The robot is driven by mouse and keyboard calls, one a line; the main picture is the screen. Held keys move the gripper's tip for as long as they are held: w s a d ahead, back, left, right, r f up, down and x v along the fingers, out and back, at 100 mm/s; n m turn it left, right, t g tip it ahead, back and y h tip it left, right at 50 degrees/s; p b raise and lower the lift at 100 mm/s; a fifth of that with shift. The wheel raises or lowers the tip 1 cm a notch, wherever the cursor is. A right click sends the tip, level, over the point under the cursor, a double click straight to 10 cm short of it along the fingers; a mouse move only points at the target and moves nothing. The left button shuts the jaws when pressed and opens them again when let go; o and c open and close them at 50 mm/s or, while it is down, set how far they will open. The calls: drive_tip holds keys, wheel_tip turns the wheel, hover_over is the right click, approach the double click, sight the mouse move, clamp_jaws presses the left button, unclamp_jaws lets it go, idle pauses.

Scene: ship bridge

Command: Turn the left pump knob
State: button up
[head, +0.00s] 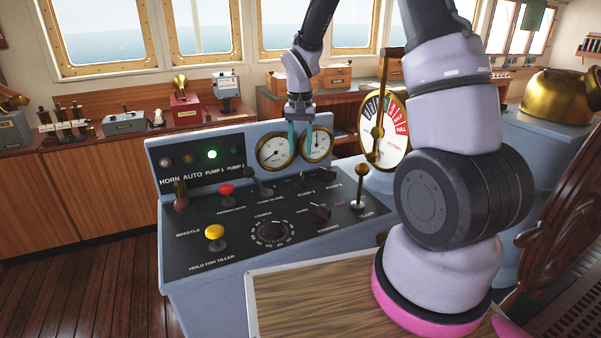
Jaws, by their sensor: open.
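The control console (205,268) stands in the middle of the head view, with a dark sloping panel. The left pump knob (302,180) is a small black knob on the panel's upper right part, below the gauges. A second pump knob (327,173) sits just to its right. My gripper (301,148) points down with its two teal fingers apart and nothing between them. It shows in front of the two gauges, above the left pump knob in the picture and apart from it. The exact height and depth gap cannot be told.
A yellow knob (215,233), a red knob (226,191), a large dial (271,231) and a tiller lever (360,185) stand on the panel. A telegraph dial (383,130) rises behind right. A ship's wheel (565,245) is at right.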

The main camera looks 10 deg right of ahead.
sight(301, 176)
wheel_tip(301, 176, down, 9)
drive_tip(key=shift+r, duration=0.15)
clamp_jaws()
